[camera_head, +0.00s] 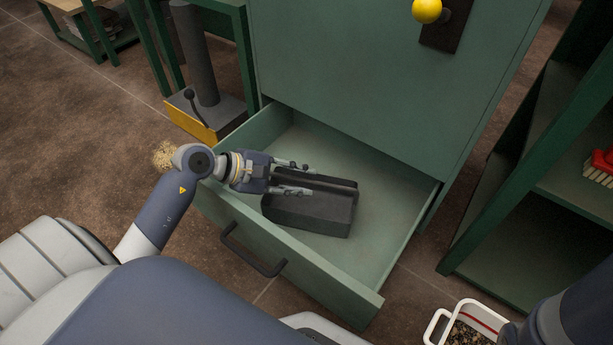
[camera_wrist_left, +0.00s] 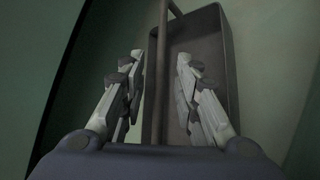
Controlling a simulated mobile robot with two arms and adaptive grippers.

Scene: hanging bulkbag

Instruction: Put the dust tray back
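A long dark grey tray (camera_head: 310,212), which looks like the dust tray, lies in the open green drawer (camera_head: 385,235). My left gripper (camera_head: 312,180) reaches in over the drawer's left side and is at the tray's left end. Its two fingers are spread apart. My right gripper is out of view; only part of that arm shows at lower right.
The drawer has a dark handle (camera_head: 252,252) and free floor right of the tray. The green cabinet (camera_head: 350,80) rises behind. A white container of brown bits (camera_head: 470,325) is at lower right. Green shelving with a red brush (camera_head: 602,162) stands right. A small light pile (camera_head: 163,155) lies on the floor.

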